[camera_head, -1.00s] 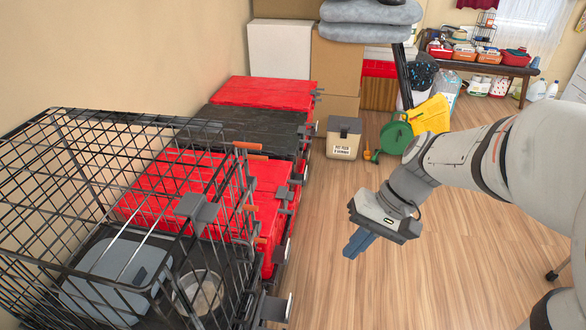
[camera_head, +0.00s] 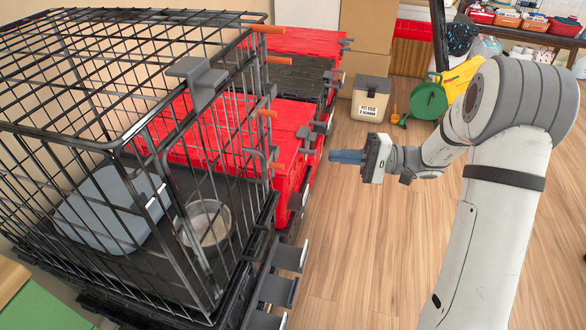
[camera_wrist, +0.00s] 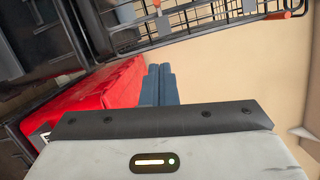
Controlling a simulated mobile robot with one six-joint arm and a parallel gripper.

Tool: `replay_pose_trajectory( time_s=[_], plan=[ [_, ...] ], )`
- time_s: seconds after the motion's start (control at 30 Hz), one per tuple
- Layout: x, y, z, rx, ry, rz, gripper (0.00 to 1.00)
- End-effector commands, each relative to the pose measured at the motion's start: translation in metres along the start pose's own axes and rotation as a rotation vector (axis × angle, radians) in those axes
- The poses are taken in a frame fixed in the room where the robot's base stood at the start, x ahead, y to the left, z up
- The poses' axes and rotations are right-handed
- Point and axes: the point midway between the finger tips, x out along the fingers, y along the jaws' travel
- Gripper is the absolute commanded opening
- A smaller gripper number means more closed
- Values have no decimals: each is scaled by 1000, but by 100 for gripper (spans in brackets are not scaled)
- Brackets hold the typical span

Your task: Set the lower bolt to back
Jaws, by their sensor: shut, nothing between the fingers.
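The wire crate (camera_head: 125,145) stands at the left, with several orange-ended bars on its right side. In the wrist view the fingers (camera_wrist: 158,84) lie together, with crate bars and an orange end (camera_wrist: 277,15) beyond.
Red totes (camera_head: 305,42) and a black tote lid (camera_head: 290,78) stand along the wall behind the crate. Dark latches (camera_head: 290,257) stick out low at the front.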

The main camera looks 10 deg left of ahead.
Motion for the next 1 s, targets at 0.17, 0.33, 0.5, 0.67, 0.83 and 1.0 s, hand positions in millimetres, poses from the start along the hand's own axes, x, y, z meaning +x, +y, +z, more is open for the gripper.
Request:
replay_pose_trajectory(
  time_s=[0.17,0.33,0.5,0.67,0.83,1.0],
  plan=[
    [0,-1,0,-1,1,-2,0],
    [2,0,0,-1,0,0,0],
    [18,0,0,-2,-3,1,0],
    [50,2,1,-2,-4,1,0],
    [88,2,0,-1,-4,2,0],
    [104,1,16,-1,0,1,0]
  ],
)
